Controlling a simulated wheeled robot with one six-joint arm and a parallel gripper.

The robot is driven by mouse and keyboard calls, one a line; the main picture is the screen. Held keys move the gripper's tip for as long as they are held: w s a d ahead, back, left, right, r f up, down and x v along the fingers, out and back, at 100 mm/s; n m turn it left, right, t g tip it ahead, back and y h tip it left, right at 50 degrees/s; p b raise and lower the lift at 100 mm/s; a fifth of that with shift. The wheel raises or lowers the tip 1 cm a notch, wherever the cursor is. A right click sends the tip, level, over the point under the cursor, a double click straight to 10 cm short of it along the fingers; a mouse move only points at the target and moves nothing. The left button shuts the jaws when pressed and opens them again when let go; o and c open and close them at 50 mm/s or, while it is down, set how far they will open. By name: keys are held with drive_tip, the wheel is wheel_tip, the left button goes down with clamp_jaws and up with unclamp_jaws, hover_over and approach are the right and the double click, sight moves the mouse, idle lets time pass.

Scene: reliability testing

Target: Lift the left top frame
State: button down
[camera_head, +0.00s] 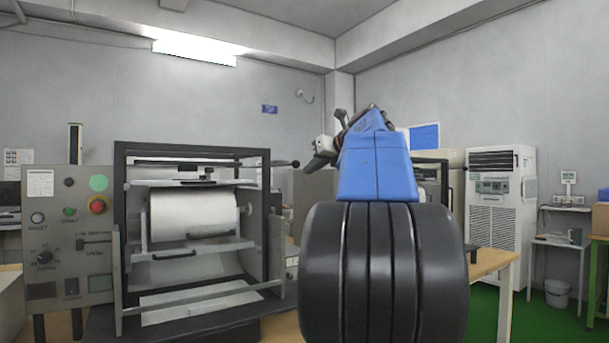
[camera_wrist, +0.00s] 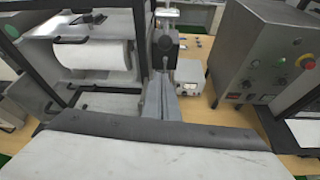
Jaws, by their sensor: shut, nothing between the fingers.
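The left machine has a dark top frame (camera_head: 200,151) that stands level above a white roll (camera_head: 192,213) in the head view. A rod with a black knob (camera_head: 295,164) sticks out at the frame's right end. My gripper (camera_head: 314,164) is just right of that knob, at about the same height; I cannot tell its depth relative to it. The gripper is shut and holds nothing. My blue and black arm hides what lies behind it.
A control panel (camera_head: 70,240) with a red button stands left of the machine. A second machine (camera_head: 432,180) is partly hidden behind my arm. A white cabinet (camera_head: 500,205) stands farther right. In the wrist view, a control box (camera_wrist: 270,62) and small meter (camera_wrist: 190,76) sit on a table.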

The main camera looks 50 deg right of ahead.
drive_tip(key=shift+v, duration=1.25)
drive_tip(key=shift+r, duration=0.1)
